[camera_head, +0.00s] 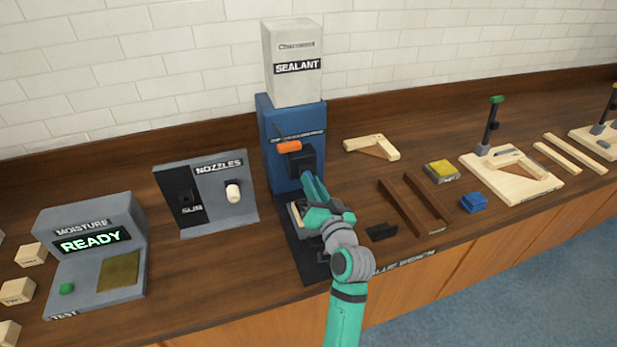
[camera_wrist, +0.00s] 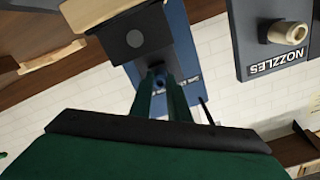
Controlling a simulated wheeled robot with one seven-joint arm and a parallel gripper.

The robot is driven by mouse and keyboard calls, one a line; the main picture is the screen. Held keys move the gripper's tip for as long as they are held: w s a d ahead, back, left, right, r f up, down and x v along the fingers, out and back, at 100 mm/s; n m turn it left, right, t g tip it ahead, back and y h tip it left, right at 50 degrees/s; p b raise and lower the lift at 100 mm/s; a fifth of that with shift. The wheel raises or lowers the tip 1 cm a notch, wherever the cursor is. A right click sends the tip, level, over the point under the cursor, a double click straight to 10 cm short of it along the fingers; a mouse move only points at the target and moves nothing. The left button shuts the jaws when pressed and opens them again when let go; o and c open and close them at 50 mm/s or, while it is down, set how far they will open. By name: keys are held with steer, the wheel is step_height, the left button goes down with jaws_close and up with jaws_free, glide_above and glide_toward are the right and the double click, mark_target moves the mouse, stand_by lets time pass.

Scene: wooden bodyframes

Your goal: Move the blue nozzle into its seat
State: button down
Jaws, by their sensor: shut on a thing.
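The blue sealant dispenser (camera_head: 277,180) stands against the wall with a dark head block (camera_head: 302,161) on its front. In the wrist view the dark block (camera_wrist: 155,45) shows a round grey spot on one face. My gripper (camera_head: 308,178) is at the front of the dispenser, just below the dark block. In the wrist view my gripper's fingertips (camera_wrist: 158,80) are closed on a small dark-blue piece, seemingly the blue nozzle (camera_wrist: 157,74), right beside the block. I cannot tell whether it touches the block or sits in it. The head view hides the nozzle.
The nozzle rack (camera_head: 220,207) at left carries a cream nozzle (camera_head: 232,193); its SLIM place looks dark. The moisture tester (camera_head: 95,255) stands further left. An orange lever (camera_head: 289,147) sits above the dark block. Right are brown rails (camera_head: 403,209), a blue block (camera_head: 473,202) and a wooden frame (camera_head: 510,175).

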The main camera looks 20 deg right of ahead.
steer(key=shift+s+f, duration=0.15)
steer(key=shift+s, duration=0.4)
steer(key=shift+s+d, duration=0.1)
steer(key=shift+s, duration=1.1)
steer(key=shift+w, duration=0.1)
